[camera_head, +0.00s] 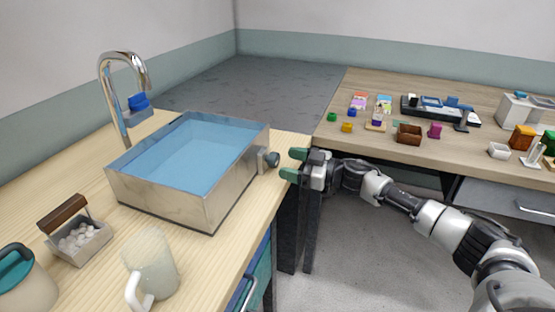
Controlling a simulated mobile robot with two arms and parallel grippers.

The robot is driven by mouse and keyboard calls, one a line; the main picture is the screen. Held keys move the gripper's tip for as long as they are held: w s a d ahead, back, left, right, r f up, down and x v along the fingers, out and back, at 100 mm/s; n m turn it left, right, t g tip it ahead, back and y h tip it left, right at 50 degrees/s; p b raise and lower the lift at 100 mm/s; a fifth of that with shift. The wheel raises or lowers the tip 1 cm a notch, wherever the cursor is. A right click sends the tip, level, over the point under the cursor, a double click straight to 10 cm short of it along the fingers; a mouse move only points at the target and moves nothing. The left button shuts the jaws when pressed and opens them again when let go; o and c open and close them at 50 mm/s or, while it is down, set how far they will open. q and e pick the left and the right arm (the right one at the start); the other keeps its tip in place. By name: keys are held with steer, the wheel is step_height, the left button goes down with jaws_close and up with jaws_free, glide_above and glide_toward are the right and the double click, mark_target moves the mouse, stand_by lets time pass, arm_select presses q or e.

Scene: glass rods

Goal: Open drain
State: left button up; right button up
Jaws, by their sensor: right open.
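A metal basin (165,200) full of blue water (195,150) stands on the wooden counter. A dark round drain knob (272,159) sticks out from the right side of the basin. My right gripper (292,164) comes in from the right with its green-tipped fingers open. It is just right of the knob, with the fingers pointing at it and a small gap between them and the knob. My left gripper is not in view.
A chrome faucet (106,85) rises behind the basin. A mug (152,262), a small box of white balls (82,243) and a teal-lidded pot (25,285) stand at front left. A second table (380,145) holds many small items. Open floor lies between.

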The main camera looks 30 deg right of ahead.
mark_target(278, 160)
steer(key=shift+x, duration=1.95)
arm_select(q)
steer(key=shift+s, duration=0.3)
arm_select(e)
steer(key=c, duration=0.9)
